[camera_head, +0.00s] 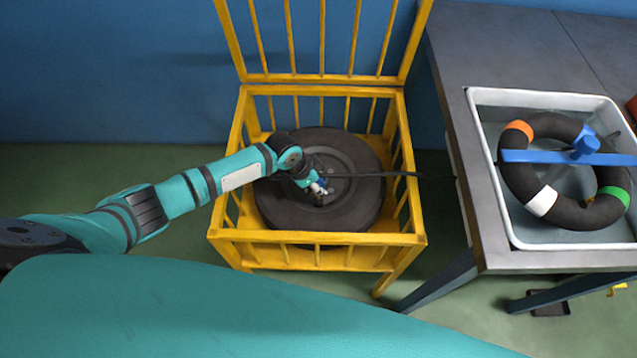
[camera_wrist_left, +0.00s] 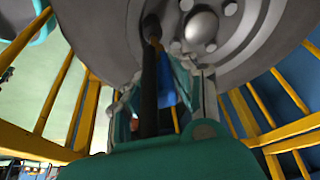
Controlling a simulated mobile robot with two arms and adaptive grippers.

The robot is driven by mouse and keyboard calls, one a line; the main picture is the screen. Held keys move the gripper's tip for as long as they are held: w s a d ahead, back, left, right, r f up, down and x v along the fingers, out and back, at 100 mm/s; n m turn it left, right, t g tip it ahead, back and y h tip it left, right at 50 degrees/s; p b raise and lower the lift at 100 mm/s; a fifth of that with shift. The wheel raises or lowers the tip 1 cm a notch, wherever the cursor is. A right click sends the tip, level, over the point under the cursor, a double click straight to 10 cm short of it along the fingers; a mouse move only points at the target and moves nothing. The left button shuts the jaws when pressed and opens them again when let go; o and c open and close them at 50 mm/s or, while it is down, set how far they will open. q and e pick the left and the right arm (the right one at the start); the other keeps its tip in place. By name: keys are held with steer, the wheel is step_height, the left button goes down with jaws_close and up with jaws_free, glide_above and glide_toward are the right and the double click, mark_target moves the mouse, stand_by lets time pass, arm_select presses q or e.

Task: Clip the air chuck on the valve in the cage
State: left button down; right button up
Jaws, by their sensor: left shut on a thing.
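The yellow cage (camera_head: 415,239) stands with its barred lid raised. Inside it lies a dark wheel with its tyre (camera_head: 358,213); its grey rim (camera_wrist_left: 245,50) fills the top of the left wrist view. My left gripper (camera_head: 318,187) is inside the cage over the wheel's hub area, shut on the blue air chuck (camera_wrist_left: 166,82). The chuck's black hose (camera_wrist_left: 148,105) runs past the fingers, and in the head view the hose (camera_head: 420,176) leads right over the cage side. The valve is not clearly visible, and I cannot tell whether the chuck touches it. My right gripper is out of view.
A grey bench (camera_head: 464,60) stands right of the cage. On it a white tub (camera_head: 496,231) of water holds a dark inner tube (camera_head: 518,183) under a blue bar (camera_head: 530,156). A dark flat object (camera_head: 548,303) lies on the green floor beneath.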

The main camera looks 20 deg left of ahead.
arm_select(q)
steer(key=shift+f+b, duration=0.75)
steer(key=shift+f, duration=0.4)
stand_by(0.9)
steer(key=c, duration=0.7)
jaws_free()
steer(key=shift+r, duration=0.15)
steer(key=shift+r+p, duration=3.4)
steer(key=shift+p, duration=0.05)
